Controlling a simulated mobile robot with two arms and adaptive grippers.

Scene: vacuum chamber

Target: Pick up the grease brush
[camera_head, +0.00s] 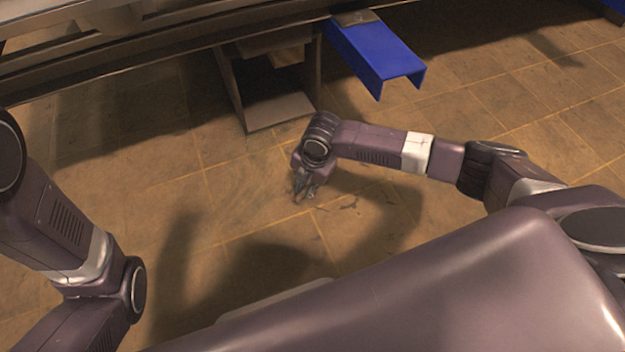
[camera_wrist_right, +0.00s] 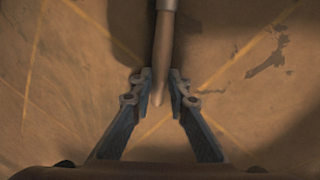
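The grease brush's brown wooden handle (camera_wrist_right: 163,50) shows in the right wrist view, running from the top edge down to a rounded end between my fingertips. A greyish collar (camera_wrist_right: 167,4) sits at its top; any bristles lie outside the view. My right gripper (camera_wrist_right: 162,85) has its two fingers close on either side of the handle; I cannot tell whether they grip it. In the head view my right gripper (camera_head: 303,188) points down near the floor, and I cannot make out the brush there. My left gripper is out of view; only its arm shows at the left.
The tiled floor (camera_head: 130,205) around my right gripper is mostly clear, with small dark marks beside it. A blue channel-shaped piece (camera_head: 375,55) juts out behind my right arm. An open metal box-like frame (camera_head: 275,110) stands behind the gripper, below a long rail.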

